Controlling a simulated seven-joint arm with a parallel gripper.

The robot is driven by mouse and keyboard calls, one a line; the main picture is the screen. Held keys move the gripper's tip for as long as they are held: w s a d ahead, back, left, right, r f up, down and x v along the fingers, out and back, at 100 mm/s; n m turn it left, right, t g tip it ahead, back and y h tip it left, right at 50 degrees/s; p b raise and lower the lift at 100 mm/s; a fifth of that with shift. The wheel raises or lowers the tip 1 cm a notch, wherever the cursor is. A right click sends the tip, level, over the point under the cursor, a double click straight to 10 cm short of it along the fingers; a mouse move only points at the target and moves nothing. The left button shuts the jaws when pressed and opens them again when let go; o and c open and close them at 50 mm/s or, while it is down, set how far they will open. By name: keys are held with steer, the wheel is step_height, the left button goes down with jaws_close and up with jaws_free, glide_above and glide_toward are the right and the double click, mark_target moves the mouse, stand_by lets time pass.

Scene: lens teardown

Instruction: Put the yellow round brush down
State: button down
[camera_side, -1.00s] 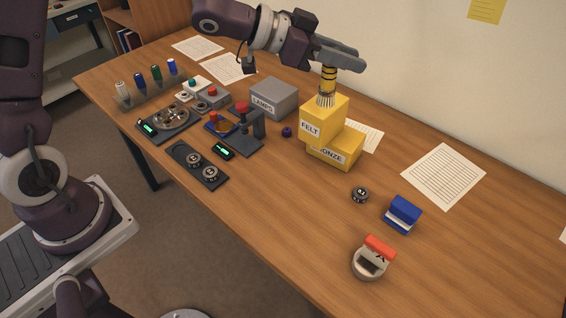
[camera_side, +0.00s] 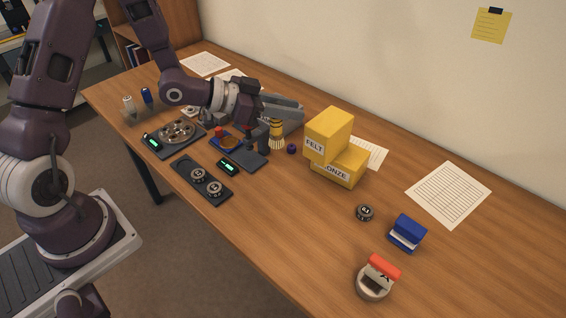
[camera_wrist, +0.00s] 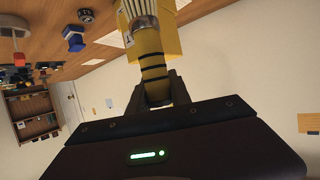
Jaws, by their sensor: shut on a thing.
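The yellow round brush (camera_side: 276,133) has black bands on its handle and pale bristles, and it hangs upright, bristles down. My gripper (camera_side: 279,108) is shut on its handle, in front of the grey box and just left of the stacked yellow boxes. I cannot tell whether the bristles touch the table (camera_side: 300,240). In the wrist view the banded handle of the brush (camera_wrist: 153,66) sits between the fingers of my gripper (camera_wrist: 157,92), with the bristles at the top edge.
The yellow FELT box (camera_side: 330,133) rests on another yellow box (camera_side: 341,168), its label partly covered. A small dark blue ball (camera_side: 291,149) and a dark stand (camera_side: 250,157) are close to the brush. The front right of the table holds a blue block (camera_side: 407,233) and a small dark disc (camera_side: 365,212).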

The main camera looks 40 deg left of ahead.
step_height(320, 180, down, 13)
steer(key=shift+r, duration=0.2)
steer(key=shift+f, duration=0.2)
steer(key=c, duration=1.2)
jaws_free()
steer(key=shift+r, duration=0.1)
steer(key=shift+s+a+r, duration=0.2)
steer(key=shift+s, duration=0.05)
steer(key=v, duration=1.1)
steer(key=shift+s, duration=0.2)
